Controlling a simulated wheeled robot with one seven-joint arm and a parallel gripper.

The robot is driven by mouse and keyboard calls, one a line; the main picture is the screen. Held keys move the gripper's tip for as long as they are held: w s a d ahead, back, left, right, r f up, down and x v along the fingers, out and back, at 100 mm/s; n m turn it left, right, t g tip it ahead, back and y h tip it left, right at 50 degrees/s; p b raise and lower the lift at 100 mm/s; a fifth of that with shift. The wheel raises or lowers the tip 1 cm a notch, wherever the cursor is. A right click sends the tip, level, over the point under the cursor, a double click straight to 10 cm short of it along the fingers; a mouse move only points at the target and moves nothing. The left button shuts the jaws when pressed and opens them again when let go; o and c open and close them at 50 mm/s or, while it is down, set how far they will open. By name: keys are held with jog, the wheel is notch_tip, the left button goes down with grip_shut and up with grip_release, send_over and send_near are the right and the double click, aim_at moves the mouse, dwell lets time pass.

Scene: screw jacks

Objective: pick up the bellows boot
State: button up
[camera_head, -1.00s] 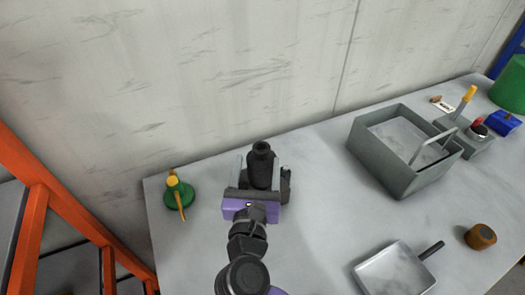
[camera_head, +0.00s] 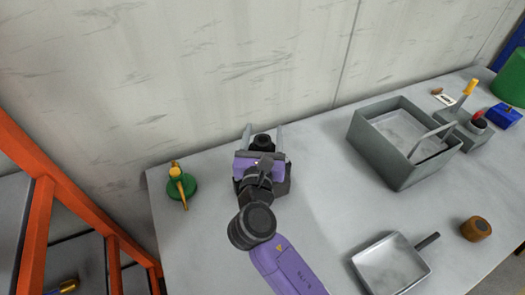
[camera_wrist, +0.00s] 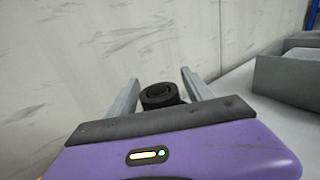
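The bellows boot (camera_head: 263,142) is a black, ribbed, round piece near the back of the table, by the wall. In the wrist view its ringed top (camera_wrist: 160,93) shows between the two grey fingers. My gripper (camera_head: 262,129), with a purple body, is open, one finger on each side of the boot. Narrow gaps seem to show between boot and fingers. My gripper's body hides the boot's lower part. A dark base shows below and around it, but I cannot tell how they join. The open fingers also show in the wrist view (camera_wrist: 158,84).
A green base with a yellow handle (camera_head: 178,184) stands close on the left. A grey open box (camera_head: 379,150) is to the right, with a dustpan (camera_head: 391,266) and a brown round piece (camera_head: 475,229) in front. The wall is close behind. The table's middle is clear.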

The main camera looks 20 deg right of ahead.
jog(key=c, duration=1.1)
grip_shut()
jog(key=shift+r, duration=0.1)
